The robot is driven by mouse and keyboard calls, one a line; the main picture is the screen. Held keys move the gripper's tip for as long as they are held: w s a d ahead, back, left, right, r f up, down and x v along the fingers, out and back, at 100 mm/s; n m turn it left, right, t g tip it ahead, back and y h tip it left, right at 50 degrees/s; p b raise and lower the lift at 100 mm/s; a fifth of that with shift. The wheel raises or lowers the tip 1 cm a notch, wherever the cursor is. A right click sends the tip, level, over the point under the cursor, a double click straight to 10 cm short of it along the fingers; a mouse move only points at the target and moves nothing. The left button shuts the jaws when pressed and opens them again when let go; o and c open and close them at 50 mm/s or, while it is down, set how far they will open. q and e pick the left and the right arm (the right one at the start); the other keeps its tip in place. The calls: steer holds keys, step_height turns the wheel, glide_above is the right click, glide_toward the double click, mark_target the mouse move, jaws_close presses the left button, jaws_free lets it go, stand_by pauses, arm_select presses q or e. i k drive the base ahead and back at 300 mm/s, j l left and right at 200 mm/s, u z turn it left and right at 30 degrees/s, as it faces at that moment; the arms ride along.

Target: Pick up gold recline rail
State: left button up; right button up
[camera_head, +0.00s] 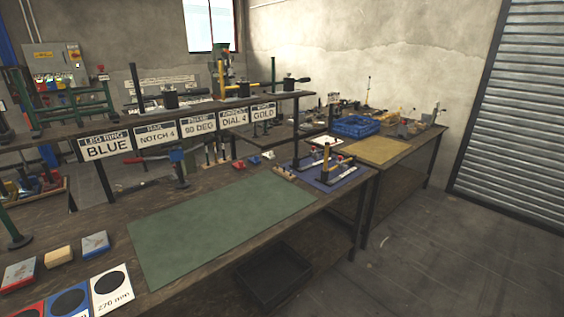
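A slim gold upright piece (326,157) stands by the blue mat (318,181) on the right part of the bench; it may be the gold recline rail, but it is too small to be sure. A sign reading GOLD (263,112) hangs at the shelf's right end, beside signs for blue, notch 4, 90 deg and dial 4. Neither of my grippers is in view.
A bare green mat (222,225) covers the middle of the bench. Small red and grey blocks (95,243) and round-marked cards (111,287) lie at front left. A blue crate (355,127) and tan mat (378,151) are on the right table. A dark bin (273,276) sits below.

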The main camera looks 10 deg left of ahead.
mark_target(323, 179)
steer(key=u, duration=1.25)
steer(key=z, duration=1.35)
steer(key=u, duration=0.25)
steer(key=i+l+u, duration=0.45)
steer(key=i+l, duration=0.15)
steer(key=i, duration=0.15)
steer(key=i+l+u, duration=0.45)
steer(key=i+l, duration=0.2)
steer(key=l, duration=0.2)
